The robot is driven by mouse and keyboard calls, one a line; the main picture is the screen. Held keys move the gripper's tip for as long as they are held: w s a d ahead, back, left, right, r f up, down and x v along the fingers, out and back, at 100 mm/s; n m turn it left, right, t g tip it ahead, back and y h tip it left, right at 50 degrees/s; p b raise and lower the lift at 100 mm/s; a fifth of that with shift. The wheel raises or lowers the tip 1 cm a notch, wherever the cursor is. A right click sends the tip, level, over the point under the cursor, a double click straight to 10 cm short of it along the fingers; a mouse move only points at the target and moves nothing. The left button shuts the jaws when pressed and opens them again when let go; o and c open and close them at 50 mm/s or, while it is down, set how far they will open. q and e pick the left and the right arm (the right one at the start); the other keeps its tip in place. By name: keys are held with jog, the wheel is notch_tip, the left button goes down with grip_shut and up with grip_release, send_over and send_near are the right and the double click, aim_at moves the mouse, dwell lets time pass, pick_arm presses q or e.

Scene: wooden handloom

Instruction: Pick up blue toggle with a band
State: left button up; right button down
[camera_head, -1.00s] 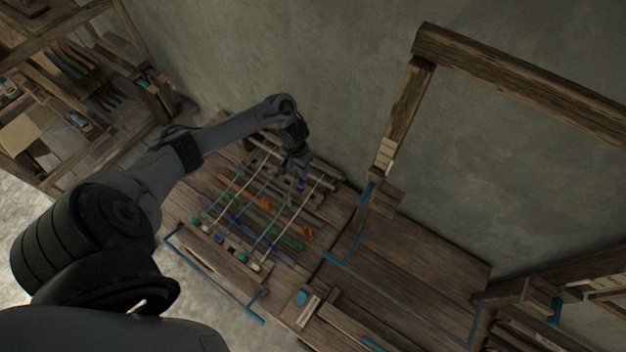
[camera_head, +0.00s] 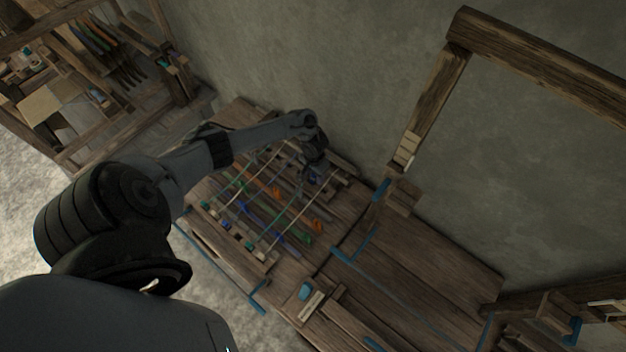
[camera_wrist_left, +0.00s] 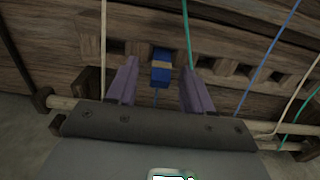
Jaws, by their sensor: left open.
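The blue toggle with a tan band (camera_wrist_left: 161,68) shows in the left wrist view, in front of a row of notches in a wooden rail. A thin blue cord runs down from it. My left gripper (camera_wrist_left: 160,74) is open, with one purple-grey finger on each side of the toggle and gaps on both sides. Contact is not visible. In the head view my left gripper (camera_head: 314,177) is over the far edge of the loom's strung section, and the toggle there is too small to make out. My right gripper is not in view.
Taut green, white and blue cords run close beside the fingers in the wrist view. A wooden rail (camera_wrist_left: 60,103) lies near the gripper. In the head view, colored shuttles (camera_head: 275,195) lie under the cords, and a tall wooden frame (camera_head: 430,100) stands to the right.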

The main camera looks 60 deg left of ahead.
pick_arm(q)
jog(key=shift+f, duration=0.25)
jog(key=shift+c, duration=0.3)
grip_shut()
jog(key=shift+r, duration=0.2)
